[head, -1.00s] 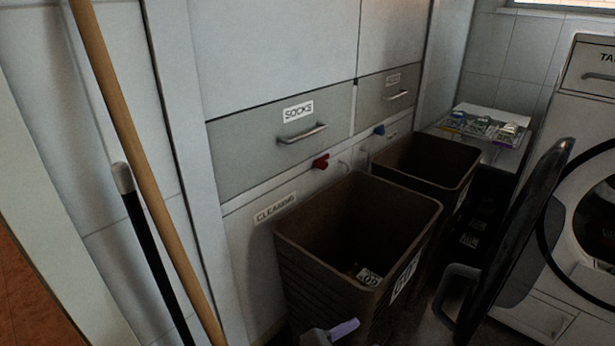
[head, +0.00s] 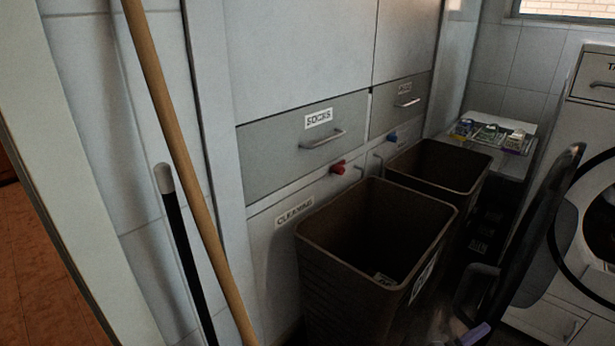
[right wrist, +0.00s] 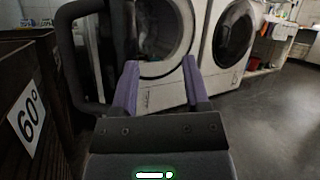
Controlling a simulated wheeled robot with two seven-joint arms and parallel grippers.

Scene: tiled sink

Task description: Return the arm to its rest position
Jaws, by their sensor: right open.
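My right gripper (right wrist: 162,82) is open in the right wrist view, its two purple fingers apart with nothing between them. Beyond the fingers stand white front-loading machines. In the head view only a small purple part of my right gripper (head: 474,335) shows at the bottom edge, to the right of the near brown bin (head: 318,275). My left gripper is not in view.
A second brown bin (head: 452,190) stands behind the near one. A dark open machine door (head: 535,235) juts out at the right. A wooden pole (head: 185,165) and a black pole (head: 188,260) stand at the left. Grey floor (right wrist: 260,130) is clear at right in the wrist view.

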